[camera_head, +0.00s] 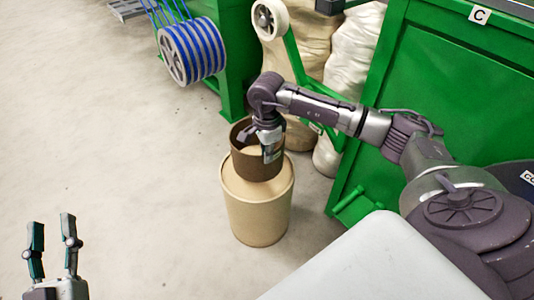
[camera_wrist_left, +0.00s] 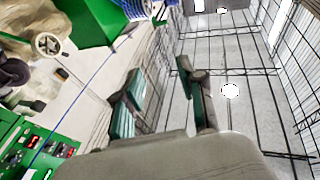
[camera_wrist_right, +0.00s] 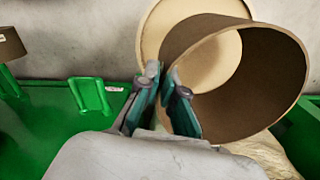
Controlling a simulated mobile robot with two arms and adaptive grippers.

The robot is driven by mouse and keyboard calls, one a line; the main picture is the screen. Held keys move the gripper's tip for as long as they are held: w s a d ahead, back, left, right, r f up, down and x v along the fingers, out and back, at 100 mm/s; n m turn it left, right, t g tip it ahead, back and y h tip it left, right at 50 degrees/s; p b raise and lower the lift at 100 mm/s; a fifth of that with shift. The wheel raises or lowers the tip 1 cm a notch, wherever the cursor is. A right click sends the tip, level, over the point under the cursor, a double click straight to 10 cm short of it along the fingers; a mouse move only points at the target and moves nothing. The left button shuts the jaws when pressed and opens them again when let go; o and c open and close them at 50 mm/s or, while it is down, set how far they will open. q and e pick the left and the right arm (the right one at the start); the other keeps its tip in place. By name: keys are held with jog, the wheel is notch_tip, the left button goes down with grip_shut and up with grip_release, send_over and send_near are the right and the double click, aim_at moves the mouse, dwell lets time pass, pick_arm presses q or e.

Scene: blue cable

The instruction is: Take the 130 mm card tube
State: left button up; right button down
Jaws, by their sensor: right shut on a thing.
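The brown card tube (camera_head: 255,166), short and wide with an open top, is upright over the cream lid of a drum (camera_head: 257,213). I cannot tell whether it rests on the lid or is just above it. My right gripper (camera_head: 268,148) reaches down to the tube's rim and is shut on its wall. In the right wrist view the tube (camera_wrist_right: 262,85) shows its open end, with the right gripper's fingers (camera_wrist_right: 165,80) at its near edge. My left gripper (camera_head: 51,220) is open and empty at the lower left; its spread fingers show in the left wrist view (camera_wrist_left: 158,80).
A green machine (camera_head: 455,70) marked C stands on the right. Pale sacks (camera_head: 350,60) and a white wheel on a green arm (camera_head: 270,18) are behind the drum. A reel of blue cable (camera_head: 191,50) is at the upper left. The grey floor (camera_head: 100,130) at left is clear.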

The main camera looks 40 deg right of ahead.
jog(key=shift+r+p, duration=0.3)
jog(key=shift+r, duration=0.5)
jog(key=shift+r+p, duration=0.55)
jog(key=shift+p, duration=0.1)
pick_arm(q)
notch_tip(320, 180, down, 9)
jog(key=a+g+y, duration=0.1)
jog(key=g+y, duration=0.1)
jog(key=g, duration=0.4)
jog(key=shift+s+a, duration=0.25)
pick_arm(e)
jog(key=shift+r, duration=0.25)
